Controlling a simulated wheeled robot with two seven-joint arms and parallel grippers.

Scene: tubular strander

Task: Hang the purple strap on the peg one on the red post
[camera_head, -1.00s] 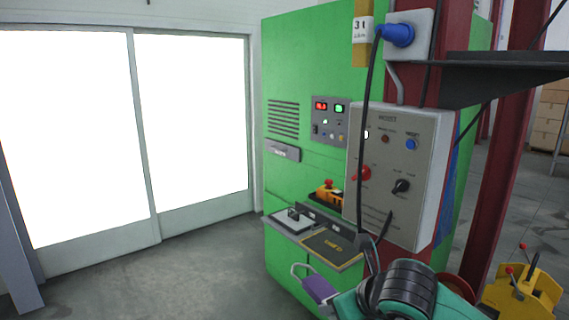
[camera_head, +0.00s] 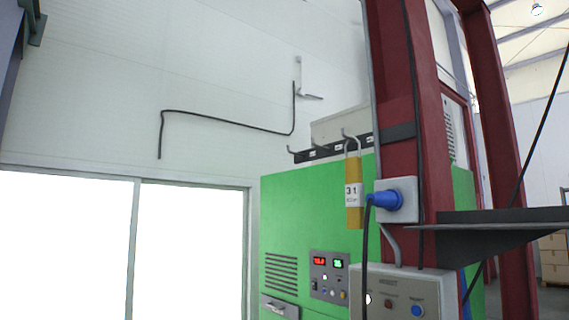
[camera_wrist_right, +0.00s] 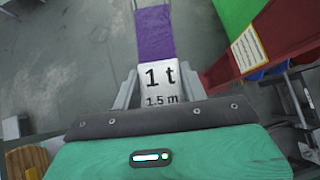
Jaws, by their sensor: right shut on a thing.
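The purple strap (camera_wrist_right: 154,34) shows in the right wrist view with a white tag (camera_wrist_right: 160,85) reading "1 t 1.5 m". My right gripper (camera_wrist_right: 156,72) is shut on it at the tag, and the purple part extends away above the floor. In the head view the red post (camera_head: 394,85) stands right of centre. A dark peg bar (camera_head: 365,141) reaches left from it with three hooked pegs: a left peg (camera_head: 292,152), a middle peg (camera_head: 318,143) and a right peg (camera_head: 346,134). The peg labels are too small to read. My left gripper is out of view.
A blue plug (camera_head: 384,201), grey control box (camera_head: 390,284) and dark shelf (camera_head: 495,219) are by the post. A green cabinet (camera_head: 300,210) stands behind the bar.

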